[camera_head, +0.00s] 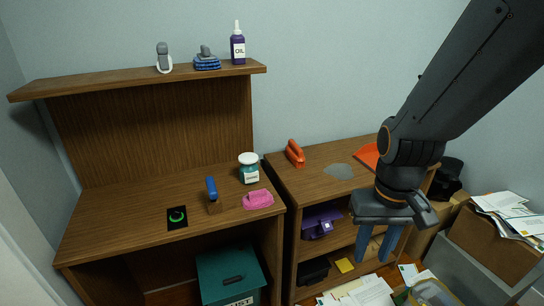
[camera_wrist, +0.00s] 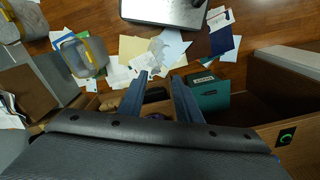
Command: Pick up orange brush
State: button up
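The orange brush (camera_head: 295,153) stands on the left part of the lower wooden cabinet top (camera_head: 310,183), close to the wall. My gripper (camera_head: 376,256) hangs to the right of the brush and in front of the cabinet, with its two blue fingers pointing down. The fingers are apart with nothing visible held between them. In the wrist view my gripper (camera_wrist: 163,82) also shows its two fingers spread, over the floor and shelf area. The brush cannot be made out in the wrist view.
An orange dustpan (camera_head: 367,156) and a grey disc (camera_head: 338,171) lie right of the brush. A white-lidded jar (camera_head: 249,168), pink cloth (camera_head: 258,199) and blue-handled brush (camera_head: 212,195) are on the left desk. Papers (camera_head: 365,292) litter the floor. Boxes (camera_head: 490,243) stand at right.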

aim_at(294, 152)
jog(key=i, duration=0.95)
